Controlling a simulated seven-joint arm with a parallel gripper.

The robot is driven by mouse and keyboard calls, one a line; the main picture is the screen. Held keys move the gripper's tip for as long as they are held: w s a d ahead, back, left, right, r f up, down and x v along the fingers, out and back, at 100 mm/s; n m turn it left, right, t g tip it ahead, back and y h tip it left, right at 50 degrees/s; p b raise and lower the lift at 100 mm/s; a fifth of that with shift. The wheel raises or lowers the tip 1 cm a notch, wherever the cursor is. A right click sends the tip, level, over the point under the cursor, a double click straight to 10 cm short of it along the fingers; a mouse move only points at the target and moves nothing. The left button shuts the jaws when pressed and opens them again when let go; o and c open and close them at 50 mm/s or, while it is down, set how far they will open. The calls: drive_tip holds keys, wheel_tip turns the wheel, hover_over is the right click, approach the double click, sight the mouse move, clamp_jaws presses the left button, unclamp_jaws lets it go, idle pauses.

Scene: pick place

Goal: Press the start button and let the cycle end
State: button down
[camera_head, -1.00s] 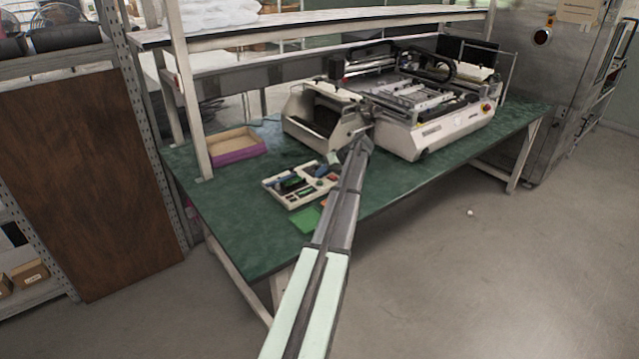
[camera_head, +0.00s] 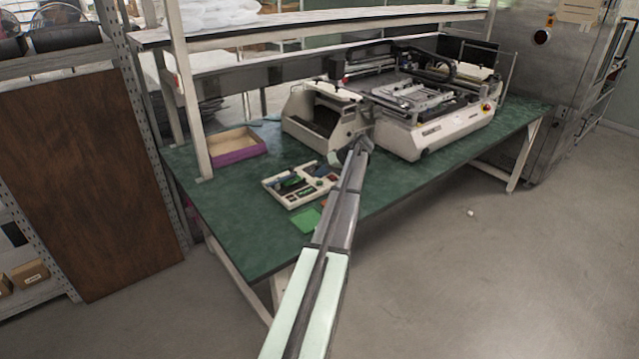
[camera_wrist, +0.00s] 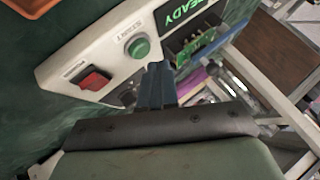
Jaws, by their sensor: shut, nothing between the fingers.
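In the wrist view, a white control panel (camera_wrist: 110,50) carries a round green button (camera_wrist: 138,47) with a small label beside it that appears to read START. A display (camera_wrist: 185,12) shows READY in green letters. A red rocker switch (camera_wrist: 95,79) sits at the panel's left end. My gripper (camera_wrist: 157,68) is shut and empty, its tips just below and right of the green button in the picture. I cannot tell whether they touch the panel.
A shelf (camera_head: 300,27) spans above the machine.

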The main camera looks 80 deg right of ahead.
sight(322, 182)
drive_tip(key=shift+f, duration=0.8)
idle(0.9)
drive_tip(key=shift+r, duration=0.8)
idle(0.3)
drive_tip(key=shift+r, duration=2.5)
drive_tip(key=shift+w, duration=0.1)
